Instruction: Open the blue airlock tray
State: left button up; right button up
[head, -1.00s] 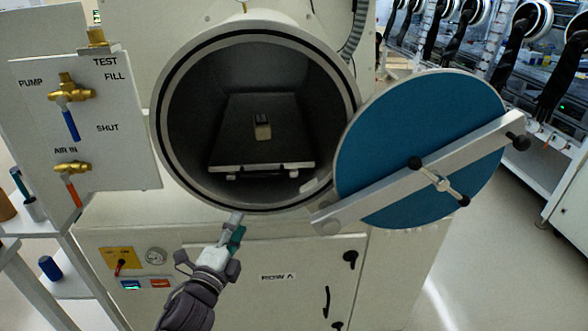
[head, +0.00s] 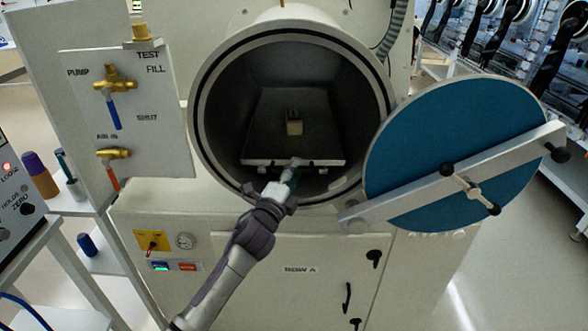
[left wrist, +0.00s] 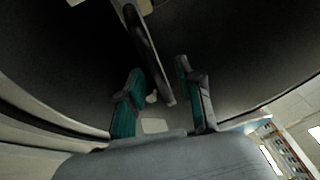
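The airlock tray (head: 292,118) is a dark flat tray with a pale front edge, inside the round airlock chamber (head: 199,105). A small dark-and-beige block (head: 294,122) stands on it. The blue round airlock door (head: 450,150) is swung open to the right. My left gripper (head: 293,168) reaches into the chamber mouth at the middle of the tray's front edge. In the left wrist view its teal fingers (left wrist: 160,88) are apart, with the tray's front bar (left wrist: 150,55) running between them; I cannot tell whether they touch it. My right gripper is not in view.
A valve panel (head: 75,150) with brass valves stands left of the chamber. The door's pale crossbar (head: 400,200) with dark knobs sits close to the right of the opening. A side shelf (head: 110,262) with bottles is at the left. The floor at the right is clear.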

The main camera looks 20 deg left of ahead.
pick_arm(q)
jog(key=shift+w, duration=0.2)
grip_shut()
jog(key=shift+s+d+f, duration=0.1)
jog(key=shift+s, duration=0.05)
dwell(0.3)
